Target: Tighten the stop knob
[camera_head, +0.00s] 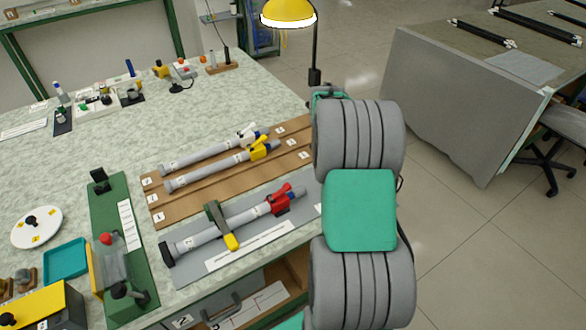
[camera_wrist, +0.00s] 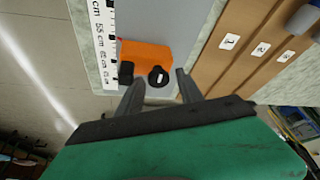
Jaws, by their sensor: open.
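In the wrist view an orange stop block (camera_wrist: 147,55) sits on the grey plate (camera_wrist: 150,18) beside a printed cm scale (camera_wrist: 103,40). A round black stop knob (camera_wrist: 159,76) with a white mark is on its near side. A second black part (camera_wrist: 126,72) is left of it. My gripper (camera_wrist: 160,78) is open, with one finger on each side of the knob in the picture. I cannot tell whether the fingers reach around it or stay short of it. In the head view my arm hides the stop block, knob and gripper.
A grey rod with a red clamp (camera_head: 279,199) lies on the grey plate under a green and yellow clamp arm (camera_head: 221,226). Two more rods, with white (camera_head: 200,157) and yellow (camera_head: 210,172) clamps, lie on the brown numbered rack (camera_head: 170,212). A yellow lamp (camera_head: 288,14) stands behind.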

